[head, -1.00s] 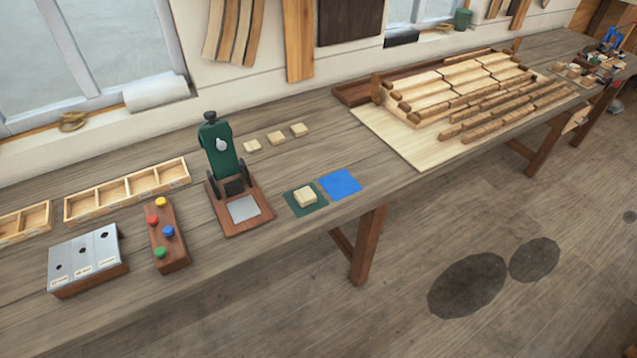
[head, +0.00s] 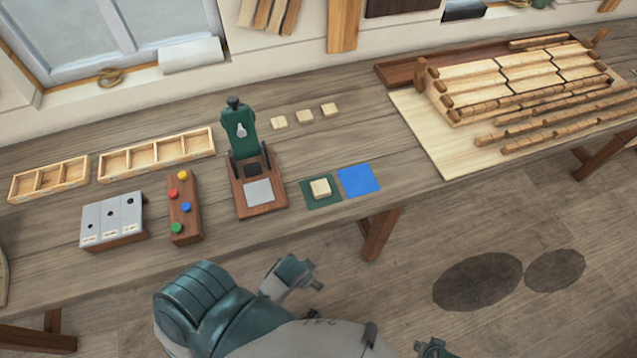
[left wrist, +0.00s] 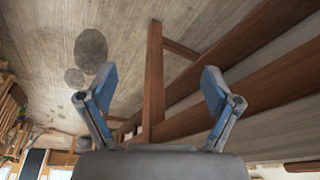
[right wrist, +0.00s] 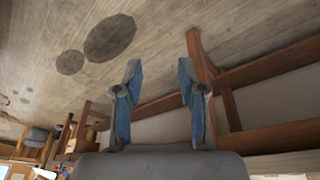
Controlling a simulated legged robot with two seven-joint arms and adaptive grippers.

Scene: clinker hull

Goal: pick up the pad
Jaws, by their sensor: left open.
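No single object is plainly marked as the pad. A cream block (head: 320,188) rests on a flat green square (head: 309,199) near the bench's front edge. A flat blue square (head: 359,180) lies just right of it. My left gripper (left wrist: 159,72) is open and empty in the left wrist view, facing floor and bench legs. My right gripper (right wrist: 160,64) is open and empty in the right wrist view, with a similar outlook. In the head view, parts of my arms show at the bottom, below the bench edge and apart from these objects.
A green press (head: 240,135) on a wooden base stands left of the green square. Three small wooden blocks (head: 305,116) lie behind. A button box (head: 184,208), a metal-topped block (head: 112,221) and divided trays (head: 157,153) are at left. A slatted hull assembly (head: 510,85) fills the right.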

